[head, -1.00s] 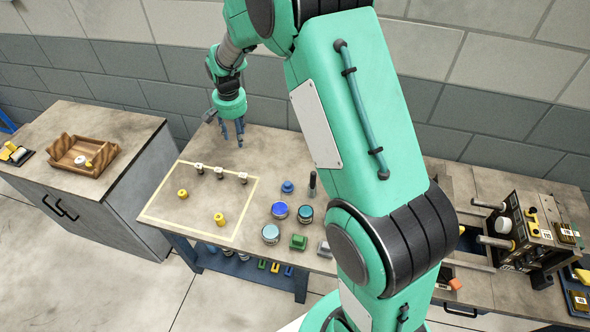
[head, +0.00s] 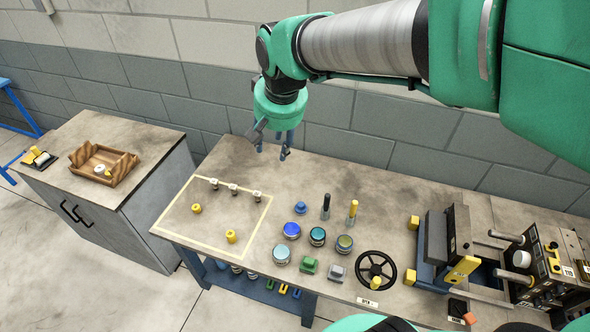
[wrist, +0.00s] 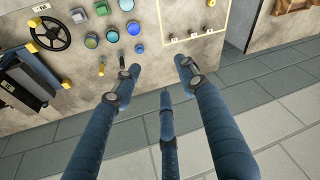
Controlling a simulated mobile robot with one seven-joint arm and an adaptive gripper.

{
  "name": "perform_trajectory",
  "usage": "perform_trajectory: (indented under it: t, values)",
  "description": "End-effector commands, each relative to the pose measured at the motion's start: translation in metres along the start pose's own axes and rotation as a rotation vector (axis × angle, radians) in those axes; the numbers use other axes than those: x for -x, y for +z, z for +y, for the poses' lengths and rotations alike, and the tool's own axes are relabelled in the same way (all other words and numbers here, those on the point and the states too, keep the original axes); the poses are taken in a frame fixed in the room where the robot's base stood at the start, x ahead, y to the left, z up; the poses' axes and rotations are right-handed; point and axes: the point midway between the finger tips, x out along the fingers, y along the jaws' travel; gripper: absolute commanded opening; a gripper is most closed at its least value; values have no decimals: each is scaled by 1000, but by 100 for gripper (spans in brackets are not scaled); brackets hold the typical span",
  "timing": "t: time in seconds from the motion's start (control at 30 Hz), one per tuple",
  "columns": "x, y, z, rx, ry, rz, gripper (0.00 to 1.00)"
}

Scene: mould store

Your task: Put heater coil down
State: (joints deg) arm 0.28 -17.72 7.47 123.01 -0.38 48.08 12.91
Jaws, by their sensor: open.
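My gripper (head: 272,145) is open and empty, above the back edge of the workbench. Its three blue fingers also show spread in the wrist view (wrist: 158,76), with nothing between them. A taped rectangle (head: 168,206) is on the bench's left part. Inside it, three small pale pieces with dark parts (head: 233,189) stand in a row along the back. Two yellow pieces (head: 231,237) stand nearer the front. The pale row also shows in the wrist view (wrist: 192,36). I cannot tell which piece, if any, is the heater coil.
Blue, teal and green round items (head: 293,231) stand right of the rectangle, beside two upright handles (head: 325,206) and a black handwheel (head: 376,269). A press-like machine (head: 448,246) is farther right. A wooden tray (head: 104,164) sits on the left cabinet. The wall is close behind.

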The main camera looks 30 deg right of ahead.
Motion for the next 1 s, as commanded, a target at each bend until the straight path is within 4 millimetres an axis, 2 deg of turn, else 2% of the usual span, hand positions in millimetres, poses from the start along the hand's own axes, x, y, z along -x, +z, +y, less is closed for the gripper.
perform_trajectory:
  t: [0.1, 0.3, 0.6, 0.8, 1.0]
  values:
    - [24, 29, 6, 37, -7, 30, 42]
    - [54, 76, 16, 100, -16, 74, 42]
    - [77, 144, 30, 187, -23, 132, 42]
    - [81, 167, 35, 218, -24, 153, 42]
    - [80, 172, 36, 225, -24, 156, 42]
